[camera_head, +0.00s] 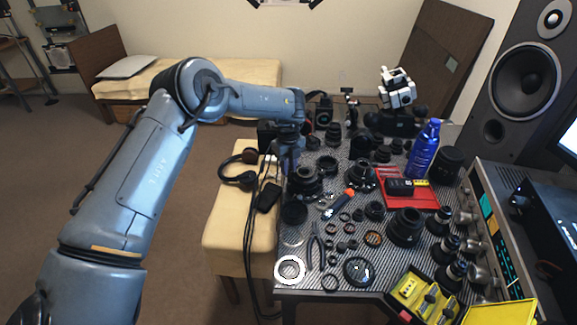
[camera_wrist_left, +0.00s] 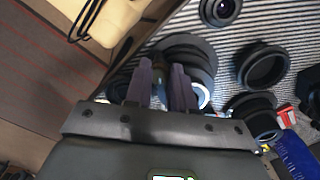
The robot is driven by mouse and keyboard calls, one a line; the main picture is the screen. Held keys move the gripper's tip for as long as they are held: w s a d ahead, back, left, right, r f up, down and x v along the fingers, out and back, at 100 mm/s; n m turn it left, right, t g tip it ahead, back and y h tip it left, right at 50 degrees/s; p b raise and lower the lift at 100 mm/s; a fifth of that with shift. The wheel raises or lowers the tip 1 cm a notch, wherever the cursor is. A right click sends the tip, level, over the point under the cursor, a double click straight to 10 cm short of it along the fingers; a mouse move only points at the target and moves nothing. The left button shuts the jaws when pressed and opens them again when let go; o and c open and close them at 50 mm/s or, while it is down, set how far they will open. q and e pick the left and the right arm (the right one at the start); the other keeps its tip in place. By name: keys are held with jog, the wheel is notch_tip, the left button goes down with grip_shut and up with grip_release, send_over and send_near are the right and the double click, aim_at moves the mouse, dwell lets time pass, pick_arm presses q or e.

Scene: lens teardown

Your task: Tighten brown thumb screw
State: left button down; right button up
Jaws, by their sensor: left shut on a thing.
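My left gripper (camera_head: 289,162) reaches down at the left edge of the workbench, beside a black lens assembly (camera_head: 305,180). In the left wrist view the two dark fingers (camera_wrist_left: 161,88) point at a black ringed lens part (camera_wrist_left: 190,52). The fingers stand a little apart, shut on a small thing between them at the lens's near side. The fingers mostly hide this thing; its brown colour cannot be made out clearly, but its place fits the thumb screw. My right gripper is in neither view.
The striped workbench (camera_head: 333,228) is crowded with lens rings and barrels. A blue bottle (camera_head: 424,150), a red mat (camera_head: 418,200) and a yellow-lined case (camera_head: 415,287) are on the right. Headphones (camera_head: 238,178) lie on a cream bench (camera_head: 228,228) at the left.

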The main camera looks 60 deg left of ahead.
pick_arm(q)
jog(key=c, duration=1.1)
grip_release()
jog(key=shift+o, duration=0.8)
jog(key=shift+s, duration=0.15)
